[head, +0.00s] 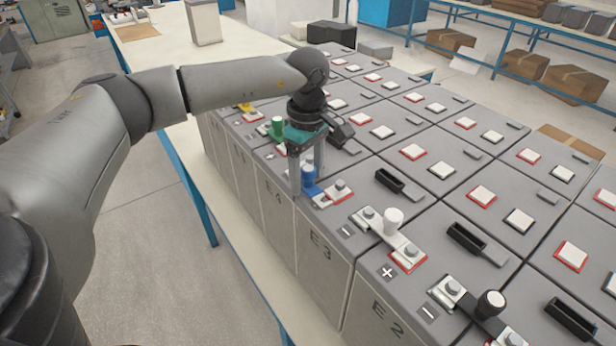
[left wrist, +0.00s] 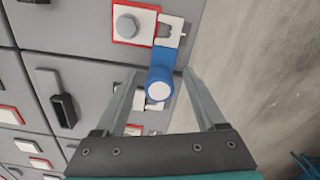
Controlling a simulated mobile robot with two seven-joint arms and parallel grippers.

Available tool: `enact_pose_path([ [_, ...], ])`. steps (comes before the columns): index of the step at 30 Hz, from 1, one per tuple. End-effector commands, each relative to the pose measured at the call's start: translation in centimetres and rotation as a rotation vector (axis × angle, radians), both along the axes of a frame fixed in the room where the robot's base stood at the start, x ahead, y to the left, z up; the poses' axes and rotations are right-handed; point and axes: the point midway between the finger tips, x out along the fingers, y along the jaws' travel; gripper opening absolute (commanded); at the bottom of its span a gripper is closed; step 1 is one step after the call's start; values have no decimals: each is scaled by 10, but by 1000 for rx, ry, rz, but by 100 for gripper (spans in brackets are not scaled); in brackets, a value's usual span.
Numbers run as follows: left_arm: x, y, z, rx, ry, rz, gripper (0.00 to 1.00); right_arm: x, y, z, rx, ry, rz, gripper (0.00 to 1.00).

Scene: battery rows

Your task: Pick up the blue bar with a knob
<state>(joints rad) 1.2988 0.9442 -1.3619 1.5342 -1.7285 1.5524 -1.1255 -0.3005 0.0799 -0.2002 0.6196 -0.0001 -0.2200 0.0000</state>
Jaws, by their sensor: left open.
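The blue bar with a knob (head: 309,180) lies across two terminals on top of the battery row, near the E4 and E3 blocks. Its blue knob, with a pale round top, shows in the left wrist view (left wrist: 160,86). My left gripper (head: 307,184) points down over the bar, with one finger on each side of the knob. In the left wrist view the fingers are apart, with visible gaps to the knob. The fingers hide part of the bar in the head view. My right gripper is not in view.
A bar with a white knob (head: 393,221) and one with a black knob (head: 490,303) lie nearer on the row. A green knob (head: 277,127) stands just behind my gripper. The table edge (head: 190,165) runs along the left.

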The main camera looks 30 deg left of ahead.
Motion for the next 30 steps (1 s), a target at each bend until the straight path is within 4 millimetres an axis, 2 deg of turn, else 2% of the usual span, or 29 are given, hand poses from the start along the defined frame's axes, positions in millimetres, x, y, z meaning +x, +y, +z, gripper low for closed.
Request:
enact_pose_path([
  [2,0,0,0,0,0,0,68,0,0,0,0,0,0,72],
  [20,0,0,1,-1,0,0,0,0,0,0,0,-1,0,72],
  [30,0,0,1,-1,-1,0,0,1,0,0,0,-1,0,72],
])
